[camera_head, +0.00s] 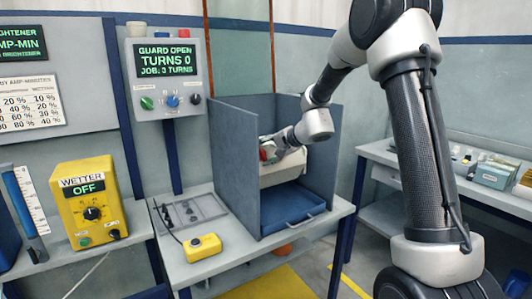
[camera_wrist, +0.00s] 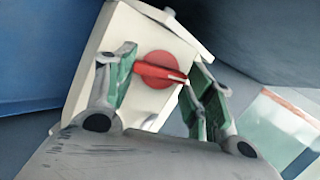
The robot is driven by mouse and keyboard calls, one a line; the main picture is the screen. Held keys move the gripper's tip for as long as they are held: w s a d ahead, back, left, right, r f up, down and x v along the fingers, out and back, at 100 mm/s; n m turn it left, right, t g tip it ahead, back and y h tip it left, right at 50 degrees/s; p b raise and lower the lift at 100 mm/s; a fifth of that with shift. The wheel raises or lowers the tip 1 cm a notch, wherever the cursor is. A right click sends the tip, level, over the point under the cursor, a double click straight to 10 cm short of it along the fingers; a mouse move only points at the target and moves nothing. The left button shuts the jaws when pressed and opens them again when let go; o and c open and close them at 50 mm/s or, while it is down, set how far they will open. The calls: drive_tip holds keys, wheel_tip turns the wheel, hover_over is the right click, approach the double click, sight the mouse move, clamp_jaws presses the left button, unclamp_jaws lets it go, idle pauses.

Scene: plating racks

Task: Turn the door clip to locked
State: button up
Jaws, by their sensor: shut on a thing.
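The door clip (camera_wrist: 157,70) is a red round knob with a pointed handle, set on the face of a cream-white barrel (camera_wrist: 118,45). In the wrist view its handle points right and slightly down. My gripper (camera_wrist: 162,82) has one green-padded finger on each side of the clip and is shut on it. In the head view my gripper (camera_head: 272,149) reaches into a blue-grey booth, at the left end of the barrel (camera_head: 284,171). A bit of the red clip (camera_head: 264,154) shows there, mostly hidden by my gripper.
Booth walls (camera_head: 233,150) stand close on both sides of my gripper. A blue tray (camera_head: 292,208) lies below the barrel. A control box (camera_head: 165,75) reads guard open, turns 0, job 3 turns. A yellow wetter box (camera_head: 88,205) reads off. A yellow button box (camera_head: 202,247) sits in front.

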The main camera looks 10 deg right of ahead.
drive_tip(key=shift+f+m, duration=0.1)
drive_tip(key=shift+m, duration=1.1)
drive_tip(key=shift+o, duration=0.2)
drive_tip(key=o, duration=0.7)
drive_tip(key=shift+o, duration=0.2)
drive_tip(key=v, duration=1.2)
drive_tip(key=shift+d+f, duration=0.15)
drive_tip(key=shift+f, duration=0.15)
drive_tip(key=shift+s+m, duration=0.2)
drive_tip(key=shift+m, duration=0.1)
